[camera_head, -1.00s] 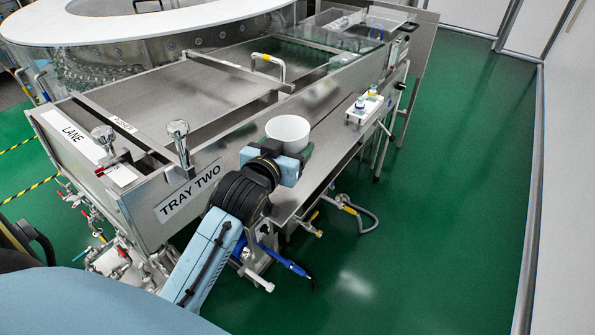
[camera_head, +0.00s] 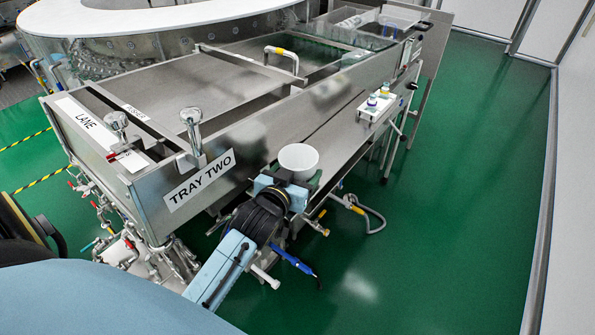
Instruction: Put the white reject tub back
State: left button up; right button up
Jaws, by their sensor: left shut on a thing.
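The white reject tub (camera_head: 298,158) is upright at the end of my left arm, beside the front of the steel shelf. My left gripper (camera_head: 293,182) is shut on the tub, with its fingers partly hidden behind the wrist and the tub. I cannot tell whether the tub's base touches the shelf. My right gripper is not in view.
The steel shelf (camera_head: 338,143) runs along the washer's side, mostly bare. A white block with small bottles (camera_head: 374,104) stands farther along it. The TRAY TWO panel (camera_head: 200,180) and a chrome knob (camera_head: 193,132) are left of my arm. Green floor (camera_head: 450,200) is open at right.

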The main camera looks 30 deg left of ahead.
pick_arm(q)
jog(key=o, duration=0.6)
jog(key=shift+f, duration=0.1)
jog(key=o, duration=0.4)
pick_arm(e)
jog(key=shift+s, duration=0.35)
pick_arm(q)
jog(key=shift+s+r, duration=0.1)
jog(key=shift+r, duration=0.1)
jog(key=v, duration=1.1)
jog(key=shift+s, duration=0.35)
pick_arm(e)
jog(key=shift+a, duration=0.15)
pick_arm(q)
jog(key=shift+d+r, duration=0.1)
